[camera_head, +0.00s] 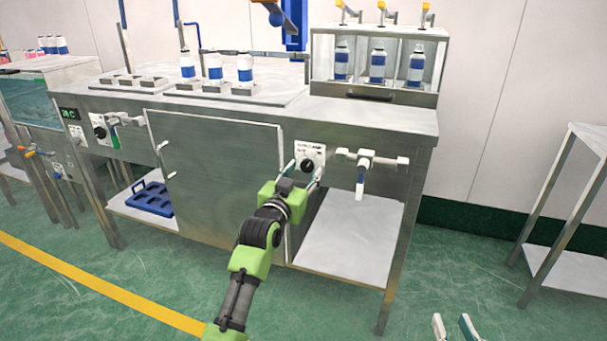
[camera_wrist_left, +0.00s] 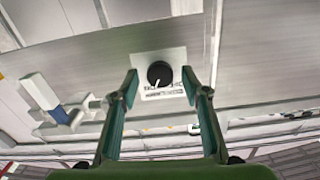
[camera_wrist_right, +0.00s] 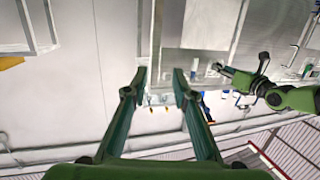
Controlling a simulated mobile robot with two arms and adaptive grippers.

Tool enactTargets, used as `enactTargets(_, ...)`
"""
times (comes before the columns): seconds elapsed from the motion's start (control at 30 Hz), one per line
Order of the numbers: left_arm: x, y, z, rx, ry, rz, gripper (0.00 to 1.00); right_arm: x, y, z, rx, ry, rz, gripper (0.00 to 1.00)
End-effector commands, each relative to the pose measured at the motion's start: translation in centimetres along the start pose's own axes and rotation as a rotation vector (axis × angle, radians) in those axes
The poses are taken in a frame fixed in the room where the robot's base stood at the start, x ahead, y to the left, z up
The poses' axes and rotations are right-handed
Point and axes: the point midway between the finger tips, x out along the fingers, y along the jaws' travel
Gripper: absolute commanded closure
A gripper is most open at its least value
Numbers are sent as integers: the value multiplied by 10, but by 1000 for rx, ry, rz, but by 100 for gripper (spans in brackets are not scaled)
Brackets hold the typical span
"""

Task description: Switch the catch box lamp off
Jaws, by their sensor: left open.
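A black rotary knob (camera_head: 307,166) sits on a white labelled plate on the front of the steel bench. In the left wrist view the knob (camera_wrist_left: 160,74) has a white pointer mark directed downward, and its label is too small to read surely. My left gripper (camera_head: 304,174) is open in front of the plate. Its fingers (camera_wrist_left: 161,84) stand either side of the knob; I cannot tell whether they touch it. My right gripper (camera_head: 453,326) is open and empty, low at the right, away from the bench; it also shows in the right wrist view (camera_wrist_right: 162,76). I cannot identify the catch box lamp.
A white valve-like fitting (camera_head: 366,160) projects right of the knob. A second knob (camera_head: 100,128) is on the left of the bench front. A glass-fronted case (camera_head: 388,100) holds bottles on top. A small table (camera_head: 570,275) stands right; the floor between is clear.

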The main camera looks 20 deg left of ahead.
Motion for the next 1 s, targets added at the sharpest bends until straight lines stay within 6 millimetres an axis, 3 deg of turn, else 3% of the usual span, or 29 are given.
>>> enactTargets(0.27, 1, 0, -1, 0, 1, 0, 60, 0, 0, -1, 0, 5, 0, 75)
enactTargets(0.4, 1, 0, -1, 0, 1, 0, 96, 0, 0, -1, 0, 4, 0, 75)
enactTargets(0.73, 1, 0, -1, -11, 1, 0, 96, -1, 0, 4, 0, -25, 1, 75)
enactTargets(1.0, 1, 0, -3, -79, 0, 0, 96, -18, 8, 58, -1, -284, 16, 75)
